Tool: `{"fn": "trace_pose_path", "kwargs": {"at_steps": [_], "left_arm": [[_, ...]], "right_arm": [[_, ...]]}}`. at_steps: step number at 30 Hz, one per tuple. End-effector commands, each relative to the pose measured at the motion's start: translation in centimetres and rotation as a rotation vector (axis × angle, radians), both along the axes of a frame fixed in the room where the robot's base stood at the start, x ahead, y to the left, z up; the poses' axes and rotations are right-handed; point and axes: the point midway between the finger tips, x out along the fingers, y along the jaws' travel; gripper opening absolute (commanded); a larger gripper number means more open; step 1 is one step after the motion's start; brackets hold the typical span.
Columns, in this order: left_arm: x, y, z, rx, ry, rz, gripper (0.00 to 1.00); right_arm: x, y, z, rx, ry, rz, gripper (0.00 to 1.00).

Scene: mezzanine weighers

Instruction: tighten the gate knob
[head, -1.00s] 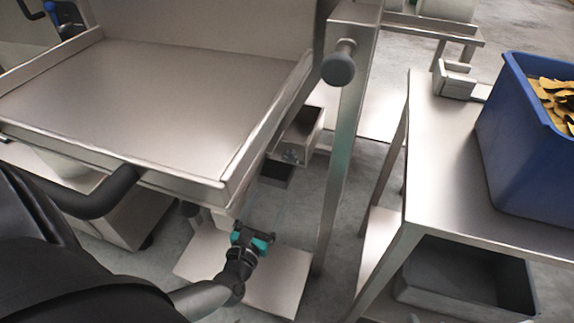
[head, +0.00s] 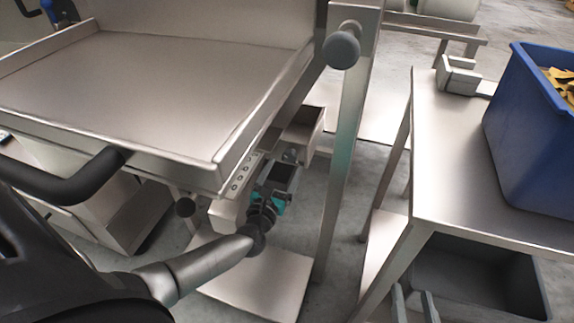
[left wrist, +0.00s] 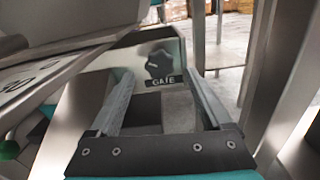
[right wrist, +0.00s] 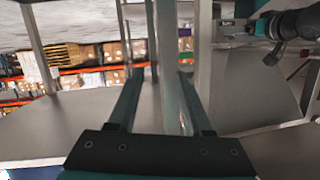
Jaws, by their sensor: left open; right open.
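The gate knob (left wrist: 158,62) is a dark lobed knob on a metal plate above a "GATE" label in the left wrist view. In the head view it is a small dark shape (head: 290,155) under the tray's right edge, beside an open metal box. My left gripper (head: 281,168) is open and points at it. In the left wrist view the knob shows beyond and between the two fingertips (left wrist: 158,82), apparently apart from them. My right gripper (head: 414,298) is open and empty at the bottom edge of the head view; its fingers (right wrist: 158,78) show a metal post beyond.
A large metal tray (head: 120,95) overhangs my left arm. A metal post (head: 345,150) with a round grey knob (head: 341,50) stands right of the left gripper. A steel table (head: 450,190) bears a blue bin (head: 530,150); a dark crate (head: 470,275) is below.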

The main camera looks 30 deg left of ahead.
Motion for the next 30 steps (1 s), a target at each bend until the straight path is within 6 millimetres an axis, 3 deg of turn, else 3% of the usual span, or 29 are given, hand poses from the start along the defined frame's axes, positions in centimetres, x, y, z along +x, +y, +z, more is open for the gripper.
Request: {"fn": "trace_pose_path", "kwargs": {"at_steps": [10, 24, 30], "left_arm": [[2.5, 0.6, -0.1, 0.001, -0.001, 0.000, 0.82], [3.0, 0.7, 0.0, 0.001, 0.000, 0.000, 0.82], [3.0, 0.7, 0.0, 0.001, -0.001, 0.000, 0.60]], "right_arm": [[-0.8, 0.8, 1.0, 0.089, -0.131, -0.007, 0.50], [-0.9, 0.9, 1.4, 0.109, -0.163, -0.010, 0.50], [-0.9, 0.9, 1.3, 0.109, -0.163, -0.010, 0.50]]}}
